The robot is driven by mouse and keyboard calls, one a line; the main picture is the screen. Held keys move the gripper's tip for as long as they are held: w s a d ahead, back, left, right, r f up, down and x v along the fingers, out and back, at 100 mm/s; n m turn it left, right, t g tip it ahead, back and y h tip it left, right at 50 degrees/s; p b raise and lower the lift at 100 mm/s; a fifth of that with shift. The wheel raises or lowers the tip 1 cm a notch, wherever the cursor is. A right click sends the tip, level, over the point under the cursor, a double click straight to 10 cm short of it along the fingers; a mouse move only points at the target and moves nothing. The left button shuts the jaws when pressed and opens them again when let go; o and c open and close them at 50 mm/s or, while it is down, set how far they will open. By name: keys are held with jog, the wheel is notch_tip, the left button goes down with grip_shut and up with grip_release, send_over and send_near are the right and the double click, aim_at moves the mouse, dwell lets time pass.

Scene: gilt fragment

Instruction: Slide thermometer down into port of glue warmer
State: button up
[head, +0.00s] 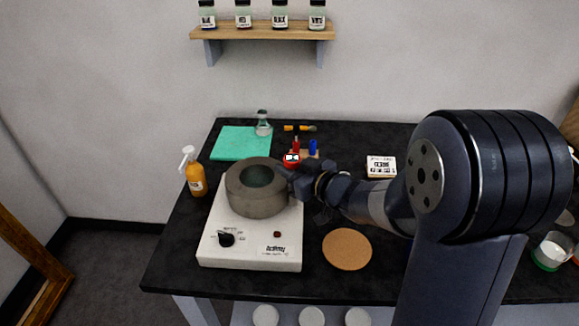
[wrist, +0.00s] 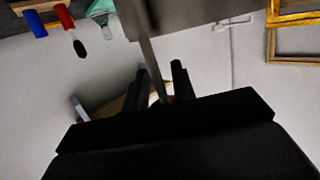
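The glue warmer (head: 240,248) stands on the black bench, a white base with a dial under a thick grey round pot (head: 247,206). The pot's grey wall also shows close up in the wrist view (wrist: 195,14). My gripper (head: 292,184) is at the right side of the pot, near its rim. In the wrist view its two dark fingers (wrist: 163,82) stand close together on a thin grey rod, which looks like the thermometer (wrist: 150,52). The rod is not clear in the head view. The port and the rod's lower end cannot be made out.
Behind the warmer are a green mat (head: 235,143), a flask (head: 263,128) and red and blue tools (head: 313,147). An amber pump bottle (head: 196,180) stands left. A round cork mat (head: 347,249) lies right of the warmer, and a labelled white box (head: 381,166) behind.

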jog(key=shift+o, duration=0.6)
jog(key=v, duration=1)
jog(key=shift+s+d, duration=0.25)
jog(key=shift+s, duration=0.05)
